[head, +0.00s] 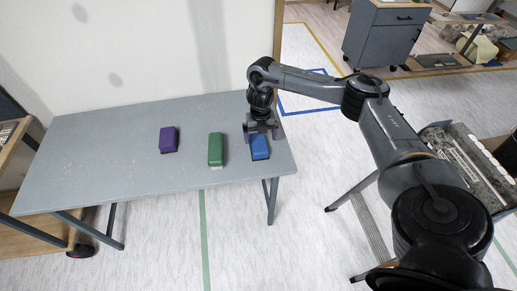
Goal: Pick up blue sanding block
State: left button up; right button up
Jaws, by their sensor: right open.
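The blue sanding block (260,148) lies on the grey table (100,150) near its right end. My right gripper (262,135) is open, just above and behind the block, with its fingers pointing down. From this view I cannot tell whether the fingers touch the block. A green block (216,148) lies to the left of the blue one, and a purple block (168,139) lies further left. My left gripper is not in view.
The table's right edge is close to the blue block. A wooden shelf unit (18,150) stands at the left. A tray on legs (465,160) stands at the right, beyond my right arm. A grey cabinet (385,35) is at the back.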

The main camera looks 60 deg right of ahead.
aim_at(259, 142)
jog(key=shift+w+f+b, duration=0.1)
jog(key=shift+f+b, duration=0.2)
jog(key=shift+f, duration=0.2)
jog(key=f, duration=0.1)
jog(key=f+b, duration=0.1)
jog(key=f, duration=0.1)
jog(key=f+b, duration=0.1)
jog(key=shift+w+f, duration=0.15)
jog(key=shift+w, duration=0.15)
jog(key=shift+c, duration=0.5)
jog(key=c, duration=1)
